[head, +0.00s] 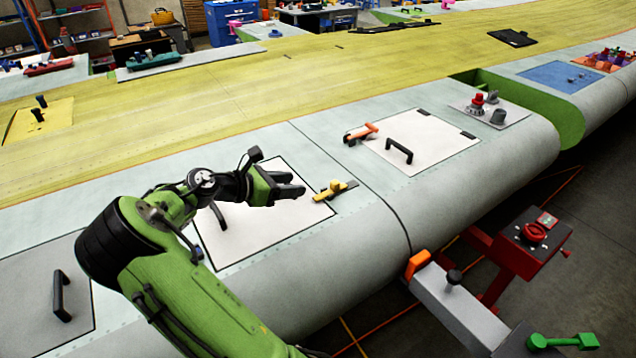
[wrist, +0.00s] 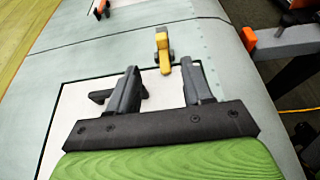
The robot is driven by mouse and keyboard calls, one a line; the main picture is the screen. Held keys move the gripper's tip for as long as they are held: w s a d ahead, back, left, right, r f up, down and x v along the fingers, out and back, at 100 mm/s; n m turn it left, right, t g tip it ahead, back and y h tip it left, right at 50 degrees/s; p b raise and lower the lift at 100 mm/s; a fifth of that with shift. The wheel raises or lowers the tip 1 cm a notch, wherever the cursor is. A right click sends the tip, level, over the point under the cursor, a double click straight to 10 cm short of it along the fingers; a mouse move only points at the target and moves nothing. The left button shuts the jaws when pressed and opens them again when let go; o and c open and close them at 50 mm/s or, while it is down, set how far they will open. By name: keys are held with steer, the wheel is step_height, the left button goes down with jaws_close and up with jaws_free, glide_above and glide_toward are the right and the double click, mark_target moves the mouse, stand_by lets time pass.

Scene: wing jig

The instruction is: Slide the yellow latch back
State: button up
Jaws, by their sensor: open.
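The yellow latch (head: 334,187) sits on a dark base at the right edge of a white panel (head: 235,243) on the wing. In the wrist view the yellow latch (wrist: 163,52) shows ahead of the fingertips, near the panel's far edge. My gripper (head: 300,187) is open and empty, over the panel, just left of the latch in the head view. In the wrist view my gripper (wrist: 160,76) has its two fingers apart, with the latch in line with the gap between them. I see no contact with the latch.
A second white panel (head: 432,150) with a black handle and an orange latch (head: 362,133) lies farther right. The near panel's black handle (head: 219,217) is below my wrist. A red stand (head: 530,250) and a grey beam with an orange end (head: 418,264) stand off the wing's front.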

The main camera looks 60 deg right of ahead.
mark_target(333, 182)
steer(key=b+x, duration=0.1)
steer(key=x, duration=1.4)
steer(key=shift+a+f+b, duration=0.1)
steer(key=shift+b, duration=0.25)
jaws_close()
